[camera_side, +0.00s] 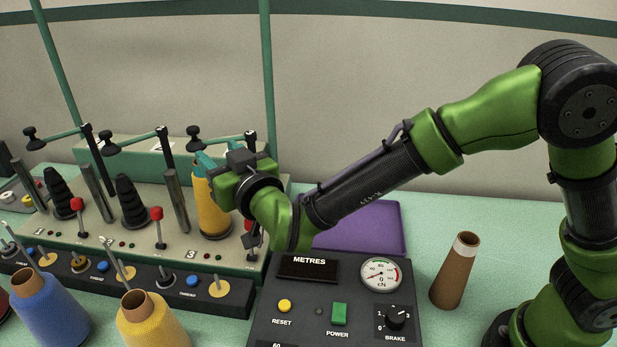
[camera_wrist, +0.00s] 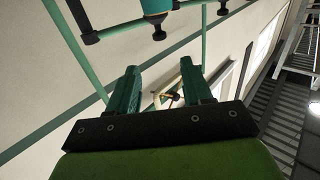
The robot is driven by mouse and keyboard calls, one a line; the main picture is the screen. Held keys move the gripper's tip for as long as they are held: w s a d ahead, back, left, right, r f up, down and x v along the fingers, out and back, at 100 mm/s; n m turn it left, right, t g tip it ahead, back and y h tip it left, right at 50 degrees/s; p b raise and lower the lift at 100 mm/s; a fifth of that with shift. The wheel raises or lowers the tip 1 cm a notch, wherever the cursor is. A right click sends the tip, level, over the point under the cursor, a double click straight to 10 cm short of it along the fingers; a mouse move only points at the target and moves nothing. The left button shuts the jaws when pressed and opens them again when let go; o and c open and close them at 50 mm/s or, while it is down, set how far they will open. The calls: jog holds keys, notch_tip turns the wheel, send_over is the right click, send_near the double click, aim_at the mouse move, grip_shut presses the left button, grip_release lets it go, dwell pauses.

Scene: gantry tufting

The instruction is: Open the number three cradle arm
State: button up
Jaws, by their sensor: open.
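The number three cradle arm (camera_side: 222,138) is the rightmost of three thin green arms with black ends in the side view. It reaches left from its black post, above a yellow yarn cone (camera_side: 212,208) behind the panel mark 3. My gripper (camera_side: 204,161) is just under this arm, by the top of the cone; its body hides part of the cone and post. In the wrist view my gripper (camera_wrist: 160,76) has its two teal fingers apart with nothing between them. A green bar (camera_wrist: 125,27) with black ends crosses the top there, beyond the fingertips. Contact cannot be told.
The other two cradle arms (camera_side: 62,134) (camera_side: 138,142) stand to the left over black cone holders. Red-topped levers (camera_side: 156,214) line the panel. A METRES console (camera_side: 335,290), purple tray (camera_side: 380,222) and brown cone (camera_side: 455,270) are at the right. Blue and yellow cones stand in front.

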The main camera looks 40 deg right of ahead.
jog(key=shift+s, duration=0.75)
jog(key=shift+d, duration=0.1)
jog(key=shift+c, duration=0.8)
jog(key=d+r, duration=0.2)
jog(key=r, duration=0.1)
jog(key=shift+w+r, duration=0.1)
jog(key=shift+r, duration=0.05)
jog(key=c, duration=0.5)
jog(key=n, duration=0.1)
jog(key=d+r+n, duration=0.1)
jog(key=n, duration=0.1)
jog(key=n+y, duration=0.1)
jog(key=n, duration=0.1)
jog(key=shift+s+d+r, duration=0.25)
jog(key=shift+d+r, duration=0.1)
jog(key=shift+d, duration=0.05)
grip_shut()
jog(key=n+g+y, duration=0.3)
jog(key=n, duration=1.3)
send_near(196, 131)
jog(key=x, duration=0.7)
jog(key=shift+s, duration=0.1)
